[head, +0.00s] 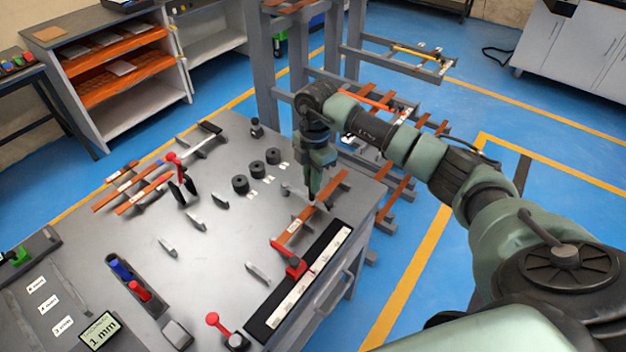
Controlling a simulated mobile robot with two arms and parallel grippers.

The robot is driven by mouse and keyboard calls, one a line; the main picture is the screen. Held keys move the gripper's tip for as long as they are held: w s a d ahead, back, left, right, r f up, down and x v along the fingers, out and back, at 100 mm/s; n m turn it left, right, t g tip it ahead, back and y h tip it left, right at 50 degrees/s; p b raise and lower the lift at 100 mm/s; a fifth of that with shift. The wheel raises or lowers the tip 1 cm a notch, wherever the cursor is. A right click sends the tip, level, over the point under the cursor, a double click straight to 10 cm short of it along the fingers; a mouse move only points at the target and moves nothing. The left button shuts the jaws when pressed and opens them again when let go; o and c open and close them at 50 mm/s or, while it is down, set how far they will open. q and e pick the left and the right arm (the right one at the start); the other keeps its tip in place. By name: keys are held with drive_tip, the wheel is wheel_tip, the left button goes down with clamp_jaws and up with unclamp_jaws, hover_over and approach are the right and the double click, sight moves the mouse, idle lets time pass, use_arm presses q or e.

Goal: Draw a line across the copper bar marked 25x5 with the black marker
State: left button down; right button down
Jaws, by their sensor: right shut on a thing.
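A copper bar (324,196) lies on the grey bench top near its right edge, running diagonally, with a small white label on it. The label is too small to read. My right gripper (315,176) comes down from above over the middle of this bar. It is shut on a slim dark thing, which looks like the black marker (312,192). It points down at the bar; I cannot tell whether its tip touches. No line across the bar can be made out. My left gripper is not in view.
A red clamp (293,265) stands at the bar's near end, beside a long black strip with white labels (290,305). A holder has a blue marker (121,268) and a red marker (140,291). Black cylinders (257,169) stand left of the gripper. More copper bars (143,193) lie far left.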

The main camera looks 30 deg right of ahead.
drive_tip(key=shift+w+a, duration=0.2)
drive_tip(key=shift+w, duration=0.4)
idle(0.8)
wheel_tip(320, 180, up, 7)
drive_tip(key=p, duration=0.5)
idle(0.7)
idle(0.4)
